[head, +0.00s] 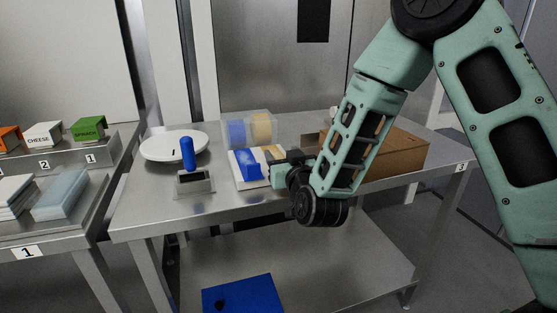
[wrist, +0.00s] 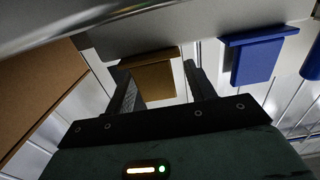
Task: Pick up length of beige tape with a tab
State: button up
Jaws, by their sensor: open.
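The length of beige tape (wrist: 154,76) hangs as a brown-tan strip with a wider upper edge in the wrist view. My gripper (wrist: 157,72) is open, and the beige tape shows between its two fingers. The fingers look clear of it on both sides; I cannot tell how deep it sits between them. In the head view my gripper (head: 279,166) is at the right end of a white holder on the table, and the arm and gripper hide most of the beige tape there.
A blue tape length (wrist: 254,60) hangs beside the beige one; it also shows in the head view (head: 245,165). A clear bin (head: 248,118) with blue and beige rolls stands behind. A cardboard box (head: 398,157) is close right of my arm. A blue-handled tool (head: 187,154) stands left.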

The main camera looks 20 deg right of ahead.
jog(key=c, duration=1)
jog(key=shift+c, duration=0.2)
